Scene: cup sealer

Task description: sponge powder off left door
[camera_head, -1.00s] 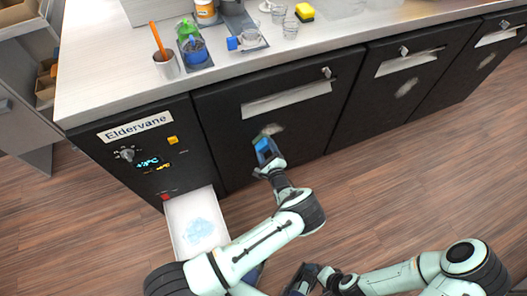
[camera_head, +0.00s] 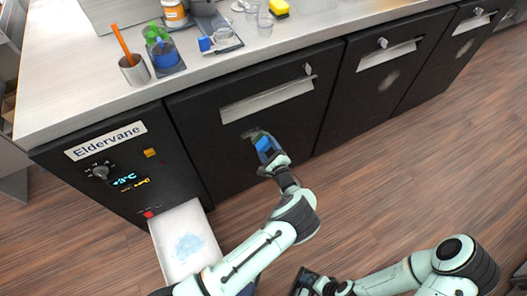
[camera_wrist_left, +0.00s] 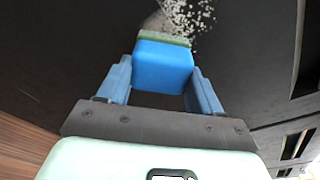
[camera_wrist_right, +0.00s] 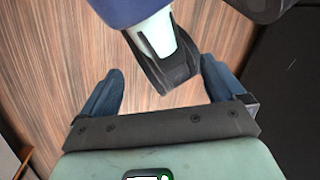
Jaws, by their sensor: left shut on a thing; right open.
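The left door (camera_head: 230,165) is the dark panel beside the control panel, with a pale handle strip across its top. A whitish powder smudge (camera_head: 249,132) lies on it below the strip. My left gripper (camera_head: 269,154) is shut on a blue sponge (camera_wrist_left: 163,66) with a green face. The sponge's green face is toward the door, at the lower right edge of the smudge; I cannot tell if it touches. In the left wrist view, speckled powder (camera_wrist_left: 188,14) shows just beyond the sponge. My right gripper (camera_wrist_right: 165,95) is open and empty, low over the floor.
Other doors to the right carry pale smudges (camera_head: 389,81). An open white drawer (camera_head: 183,240) with a bluish patch juts out at lower left.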

